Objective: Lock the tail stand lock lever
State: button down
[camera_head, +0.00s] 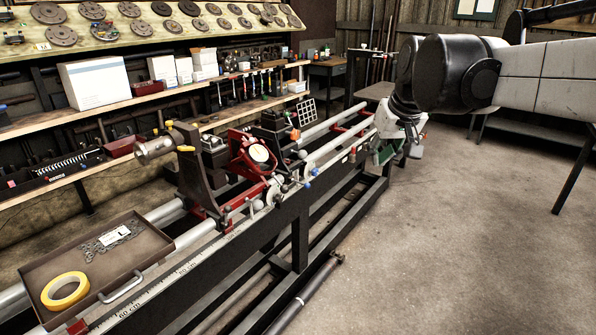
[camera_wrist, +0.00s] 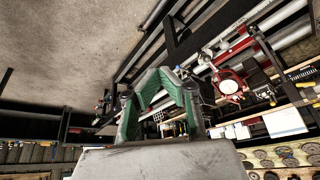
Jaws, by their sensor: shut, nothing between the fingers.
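The driveshaft lathe runs diagonally across the head view on two round rails. I cannot tell which lever is the tail stand lock lever. My gripper (camera_head: 382,157) is beside the far end of the lathe, well apart from the stand. In the wrist view its green fingers (camera_wrist: 165,72) are shut and empty; the red dial unit (camera_wrist: 230,86) is to their right.
A metal tray (camera_head: 135,285) with yellow tape (camera_head: 65,290) and small metal parts sits on the near end of the rails. Shelves with boxes (camera_head: 95,82) and tools line the back. The concrete floor (camera_head: 470,240) to the right is clear.

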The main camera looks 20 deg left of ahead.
jog(key=w+a+f+n+g+p, duration=0.15)
jog(key=w+a, duration=0.35)
jog(key=a, duration=0.6)
jog(key=w+a+n+g+p, duration=0.1)
jog(key=w+a+n+p, duration=0.1)
jog(key=w+a, duration=0.65)
jog(key=s+a+f+n+p, duration=0.1)
jog(key=a+f, duration=0.3)
jog(key=a, duration=0.4)
jog(key=s+a+f+n+g+p, duration=0.1)
jog(key=a+f, duration=0.3)
jog(key=a, duration=0.5)
jog(key=s+a+f+n+y+p, duration=0.1)
jog(key=a+f, duration=0.3)
jog(key=a, duration=0.5)
jog(key=shift+s+a+f+g+p, duration=0.25)
jog(key=shift+s+g+p, duration=0.15)
jog(key=shift+s, duration=0.4)
jog(key=shift+n, duration=0.25)
